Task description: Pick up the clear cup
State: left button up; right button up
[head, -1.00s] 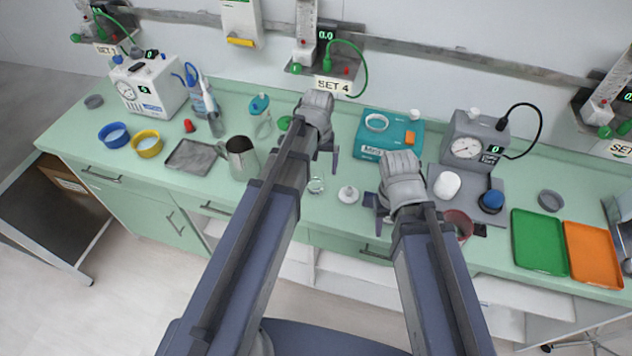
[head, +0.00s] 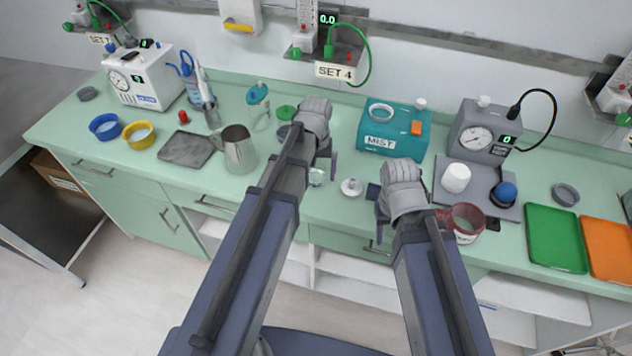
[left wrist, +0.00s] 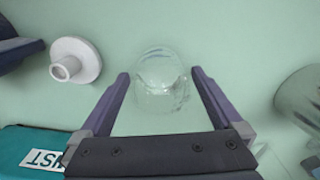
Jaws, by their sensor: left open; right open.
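The clear cup (head: 316,177) stands on the green counter, just in front of my left gripper (head: 318,165) in the head view. In the left wrist view the clear cup (left wrist: 162,82) lies between the two spread fingers of my left gripper (left wrist: 158,88), with a gap on both sides. The left gripper is open and holds nothing. My right gripper (head: 376,208) is open and empty near the counter's front edge, to the right of the cup.
A small white flanged piece (head: 351,188) stands close to the right of the cup. A metal jug (head: 239,150) is to the left. A teal MIST box (head: 393,132) stands behind.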

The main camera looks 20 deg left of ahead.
pick_arm(q)
jog(key=c, duration=1.5)
